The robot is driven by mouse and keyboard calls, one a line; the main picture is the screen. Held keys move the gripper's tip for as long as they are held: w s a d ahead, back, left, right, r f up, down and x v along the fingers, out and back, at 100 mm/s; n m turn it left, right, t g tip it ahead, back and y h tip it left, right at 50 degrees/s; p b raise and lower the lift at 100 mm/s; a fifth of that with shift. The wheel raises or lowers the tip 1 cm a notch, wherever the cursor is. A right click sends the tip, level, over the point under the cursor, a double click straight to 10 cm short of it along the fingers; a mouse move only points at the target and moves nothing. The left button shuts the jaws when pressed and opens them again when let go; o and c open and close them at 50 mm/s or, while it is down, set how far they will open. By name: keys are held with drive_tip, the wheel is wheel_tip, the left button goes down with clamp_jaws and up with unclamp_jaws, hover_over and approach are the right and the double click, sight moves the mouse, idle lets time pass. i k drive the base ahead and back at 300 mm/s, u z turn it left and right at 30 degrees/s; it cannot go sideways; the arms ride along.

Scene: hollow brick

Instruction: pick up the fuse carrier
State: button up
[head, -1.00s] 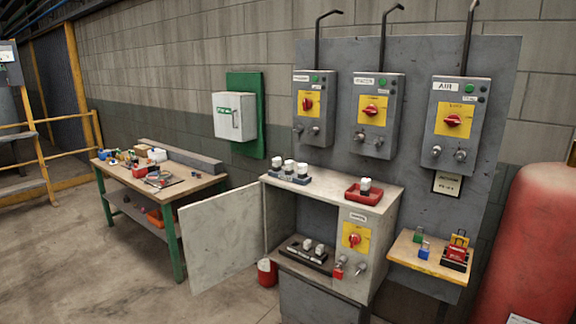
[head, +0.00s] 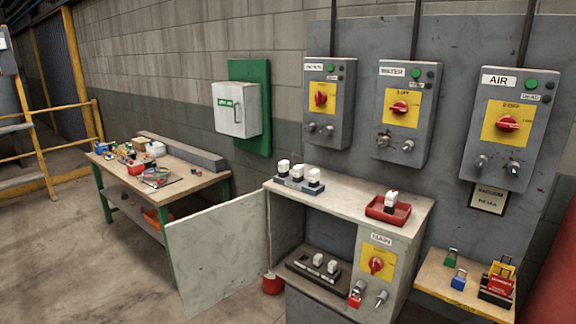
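White-topped pieces that look like fuse carriers show in several places. One fuse carrier (head: 391,201) stands in a red tray (head: 377,213) on top of the grey cabinet (head: 344,204), at its right. Which one the task means I cannot tell. My gripper is not in view.
The cabinet door (head: 216,250) stands open to the left. A red switch (head: 376,265) and a red padlock (head: 355,294) are on the cabinet front. A small shelf (head: 455,293) with padlocks is at right, a cluttered workbench (head: 190,184) at left. Floor in the left foreground is clear.

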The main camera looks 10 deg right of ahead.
sight(314, 175)
drive_tip(key=u, duration=0.05)
drive_tip(key=i, duration=0.85)
drive_tip(key=z, duration=0.1)
